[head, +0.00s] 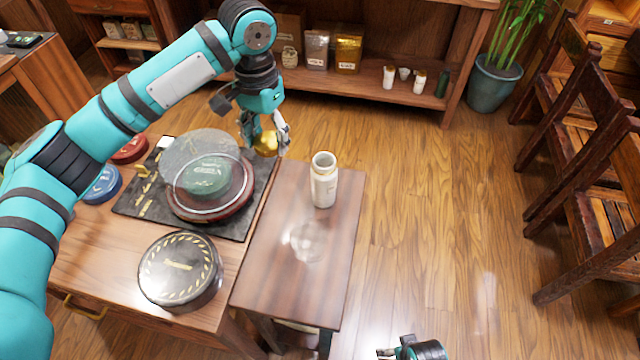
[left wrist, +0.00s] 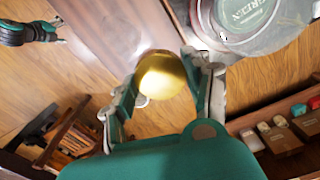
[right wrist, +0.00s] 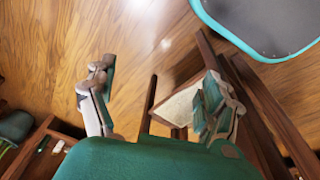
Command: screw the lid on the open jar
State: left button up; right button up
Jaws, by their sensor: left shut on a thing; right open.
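My left gripper (head: 266,141) is shut on the gold lid (head: 265,147), above and left of the jar, beyond the table's back left corner. In the left wrist view the round gold lid (left wrist: 160,75) sits between the fingertips. The jar cannot be made out clearly in that view. My right gripper (right wrist: 155,92) is open and empty, low over the floor; part of it shows at the bottom of the head view (head: 398,351).
A clear round cover (head: 206,160) and a red-rimmed tin with a green disc stand on a dark mat (head: 130,204) to the left. A black round tin (head: 180,268) is nearer. Chairs (head: 590,180) stand right.

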jog(key=w+a+r+n+t+h+b, duration=0.1)
jog(key=w+r+n+t+h, duration=0.15)
jog(key=w+r+n, duration=0.55)
jog(key=w+a+r+n+t+h, duration=0.1)
jog(key=w+r+n+t, duration=0.3)
jog(key=r, duration=0.8)
jog(key=n+t+y, duration=0.4)
jog(key=n+t, duration=0.5)
jog(key=n, duration=1.2)
send_near(324, 191)
jog(key=shift+w+d+f, duration=0.4)
jog(key=shift+w+d, duration=0.25)
jog(key=shift+a+n+y, duration=0.25)
jog(key=shift+a+n, duration=0.25)
jog(key=shift+n, duration=0.3)
pick_arm(q)
jog(key=w+d+m, duration=0.2)
jog(key=d+m, duration=0.1)
jog(key=d, duration=0.2)
jog(key=w+d+f+m, duration=0.1)
jog(key=d+m, duration=0.1)
jog(key=d, duration=0.3)
jog(key=shift+w+d+m, duration=0.3)
jog(key=shift+w+m, duration=0.1)
pick_arm(e)
jog(key=w, duration=1.2)
jog(key=shift+a, duration=0.4)
